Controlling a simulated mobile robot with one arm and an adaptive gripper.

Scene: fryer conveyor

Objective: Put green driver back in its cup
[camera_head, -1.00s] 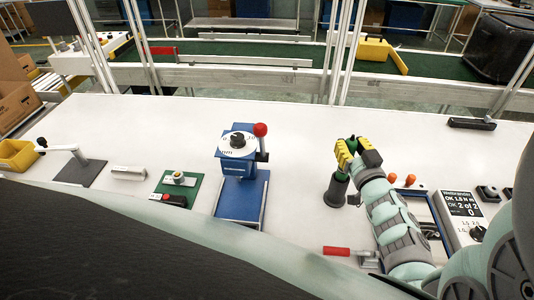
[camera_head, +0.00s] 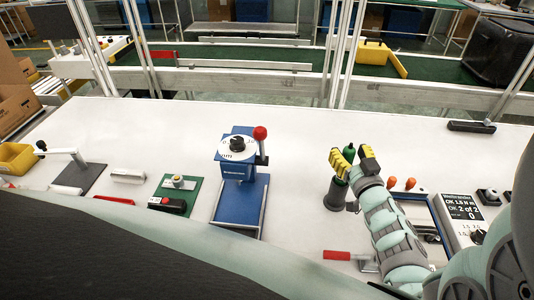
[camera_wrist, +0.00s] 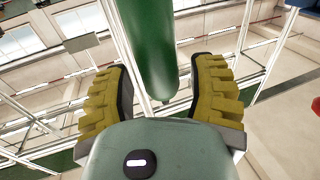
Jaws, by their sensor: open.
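The green driver (camera_head: 349,151) shows its rounded green handle behind the fingers of my gripper (camera_head: 354,161). The dark grey cup (camera_head: 336,195) stands on the white bench just below the fingers. The driver's lower part is hidden by my gripper, so I cannot tell how deep it sits in the cup. In the wrist view the green driver (camera_wrist: 152,45) runs down from the top edge, its rounded end between the two yellow finger pads. My gripper (camera_wrist: 160,95) is open, with gaps between both pads and the handle.
A blue press (camera_head: 242,185) with a red knob stands left of the cup. Two orange-topped pieces (camera_head: 401,184) and a controller with a display (camera_head: 462,207) are to the right. A red handle (camera_head: 337,255) lies near the front. The bench between press and cup is clear.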

